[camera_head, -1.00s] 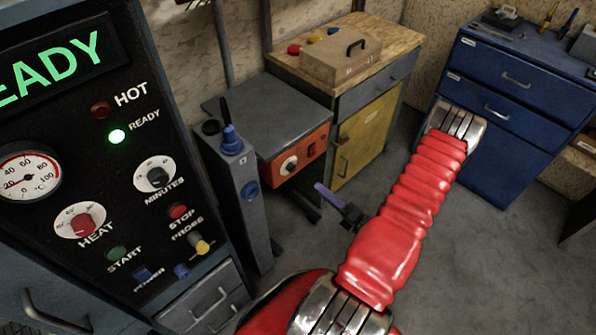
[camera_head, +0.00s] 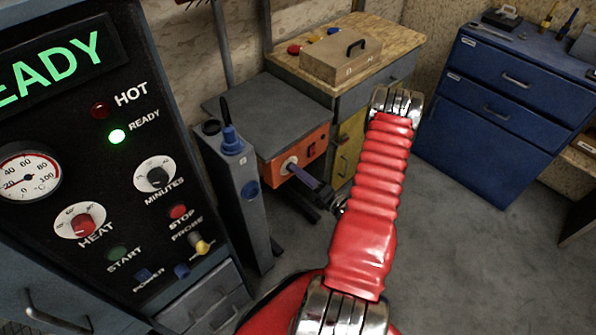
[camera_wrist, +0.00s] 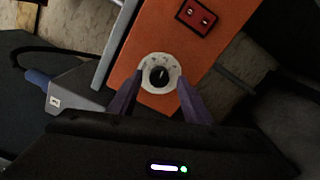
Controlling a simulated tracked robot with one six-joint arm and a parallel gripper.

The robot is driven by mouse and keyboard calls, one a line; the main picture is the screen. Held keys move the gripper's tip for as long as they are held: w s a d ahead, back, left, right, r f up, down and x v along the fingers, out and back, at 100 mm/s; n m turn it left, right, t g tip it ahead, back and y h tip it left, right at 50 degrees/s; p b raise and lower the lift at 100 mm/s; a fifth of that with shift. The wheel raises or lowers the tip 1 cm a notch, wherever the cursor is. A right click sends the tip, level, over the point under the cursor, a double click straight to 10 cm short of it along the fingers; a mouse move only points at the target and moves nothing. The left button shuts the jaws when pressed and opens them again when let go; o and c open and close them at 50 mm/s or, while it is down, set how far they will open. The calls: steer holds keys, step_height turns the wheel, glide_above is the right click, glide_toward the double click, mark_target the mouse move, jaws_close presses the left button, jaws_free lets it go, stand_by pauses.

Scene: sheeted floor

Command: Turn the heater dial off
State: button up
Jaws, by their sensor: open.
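The heater is a low box with a grey top and an orange front (camera_wrist: 128,45), behind the panel in the head view (camera_head: 311,140). Its dial (camera_wrist: 160,77) is a black knob on a round white plate with marks around it. In the head view the dial's white plate (camera_head: 288,164) is partly covered by my gripper. My gripper (camera_wrist: 161,84) is open, its two purple fingers on either side of the dial in the wrist view. The gap between fingers and knob is clear; whether the tips touch the front, I cannot tell.
A red switch plate (camera_wrist: 197,17) sits beside the dial. A narrow grey post with a blue-topped part (camera_head: 232,143) stands left of the heater. A control panel with a HEAT knob (camera_head: 82,224) is close at left. Open floor (camera_head: 450,250) lies to the right.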

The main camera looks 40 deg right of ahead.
steer(key=shift+w, duration=1)
steer(key=shift+c, duration=0.6)
steer(key=c, duration=0.9)
steer(key=shift+d, duration=0.15)
steer(key=shift+c, duration=0.3)
